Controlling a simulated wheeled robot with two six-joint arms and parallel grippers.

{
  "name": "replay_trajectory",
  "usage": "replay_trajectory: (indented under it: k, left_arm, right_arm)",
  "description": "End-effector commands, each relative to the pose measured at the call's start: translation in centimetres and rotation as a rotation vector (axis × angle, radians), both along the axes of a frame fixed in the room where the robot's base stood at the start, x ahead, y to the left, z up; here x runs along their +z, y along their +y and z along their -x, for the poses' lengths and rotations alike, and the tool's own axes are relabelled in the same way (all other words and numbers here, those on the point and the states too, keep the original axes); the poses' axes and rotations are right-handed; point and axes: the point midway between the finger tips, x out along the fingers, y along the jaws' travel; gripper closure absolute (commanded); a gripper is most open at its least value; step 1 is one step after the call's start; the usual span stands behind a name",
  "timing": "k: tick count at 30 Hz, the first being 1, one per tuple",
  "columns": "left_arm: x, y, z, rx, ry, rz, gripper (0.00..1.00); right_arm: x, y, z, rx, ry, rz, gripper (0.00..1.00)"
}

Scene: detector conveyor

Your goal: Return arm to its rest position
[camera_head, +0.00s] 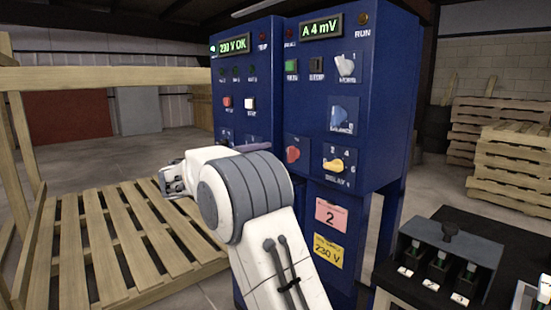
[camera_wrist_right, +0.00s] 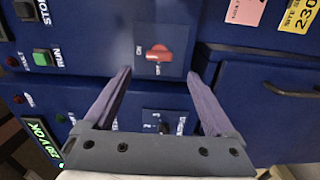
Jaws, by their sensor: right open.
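My right arm reaches up from the bottom middle of the head view, with its white and grey elbow in front of the blue cabinet (camera_head: 345,190). My right gripper (camera_wrist_right: 160,73) is open in the right wrist view, with its two purple-grey fingers apart and nothing between them. One finger shows in the head view (camera_head: 250,147), beside the cabinet front; the rest of that gripper is largely hidden by the arm. A red knob (camera_wrist_right: 158,54) lies ahead, between the finger directions, and also shows in the head view (camera_head: 293,154).
The cabinet carries a yellow knob (camera_head: 334,165), a blue knob (camera_head: 340,115), buttons and lit displays reading "230 V OK" and "A 4 mV". A wooden pallet frame (camera_head: 100,240) stands left. A dark switch box (camera_head: 450,255) stands lower right, with stacked pallets (camera_head: 510,165) behind.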

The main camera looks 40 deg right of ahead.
Motion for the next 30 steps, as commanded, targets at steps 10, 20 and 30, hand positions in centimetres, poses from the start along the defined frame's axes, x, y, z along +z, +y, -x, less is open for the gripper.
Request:
replay_trajectory:
  k: [10,20,30]
  left_arm:
    - [0.1,0.0,0.0,0.000,0.000,0.000,0.50]
    - [0.1,0.0,0.0,0.000,0.000,0.000,0.50]
    - [0.1,0.0,0.0,0.000,0.000,0.000,0.50]
  right_arm:
    - [0.0,1.6,0.1,0.000,0.000,0.000,0.10]
    - [0.0,1.6,0.1,0.000,0.000,0.000,0.10]
    - [-7.6,9.7,4.5,0.167,0.180,-0.390,0.10]
